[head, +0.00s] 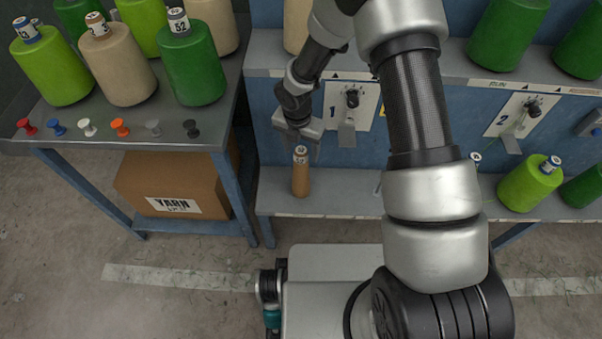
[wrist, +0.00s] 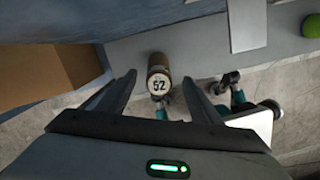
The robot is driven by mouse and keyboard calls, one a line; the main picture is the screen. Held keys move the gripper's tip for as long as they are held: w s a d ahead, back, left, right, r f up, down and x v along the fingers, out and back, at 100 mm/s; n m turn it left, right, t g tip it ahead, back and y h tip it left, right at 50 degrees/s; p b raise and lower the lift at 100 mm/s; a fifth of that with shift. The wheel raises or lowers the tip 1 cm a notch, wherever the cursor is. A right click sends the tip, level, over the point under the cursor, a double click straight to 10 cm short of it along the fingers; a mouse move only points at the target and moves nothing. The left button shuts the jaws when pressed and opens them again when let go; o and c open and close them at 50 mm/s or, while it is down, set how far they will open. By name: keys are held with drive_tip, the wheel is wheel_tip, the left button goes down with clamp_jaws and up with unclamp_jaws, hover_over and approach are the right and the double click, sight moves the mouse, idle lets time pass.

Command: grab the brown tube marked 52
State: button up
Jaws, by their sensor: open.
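The brown tube (head: 300,176) stands upright on the lower grey shelf of the blue machine in the head view. In the wrist view its round pale top, marked 52 (wrist: 158,83), shows between and just beyond my two fingers. My gripper (head: 302,146) points down over the top of the tube. In the wrist view my gripper (wrist: 148,90) is open, with one finger to each side of the tube and a gap on both sides. I cannot tell whether either finger touches it.
A table (head: 110,142) at left holds green and beige yarn cones and a row of coloured pegs. A cardboard box (head: 172,186) labelled YARN sits under it. A green cone (head: 528,186) lies on the lower shelf (head: 345,204) at right. The shelf near the tube is mostly clear.

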sight(301, 172)
drive_tip(key=f, duration=0.1)
drive_tip(key=f+b, duration=0.1)
drive_tip(key=f, duration=0.1)
drive_tip(key=f+b, duration=0.1)
drive_tip(key=f, duration=0.1)
drive_tip(key=shift+w+f, duration=0.2)
drive_tip(key=shift+w, duration=0.1)
drive_tip(key=c, duration=1.4)
drive_tip(key=shift+r, duration=0.15)
drive_tip(key=shift+c, duration=0.2)
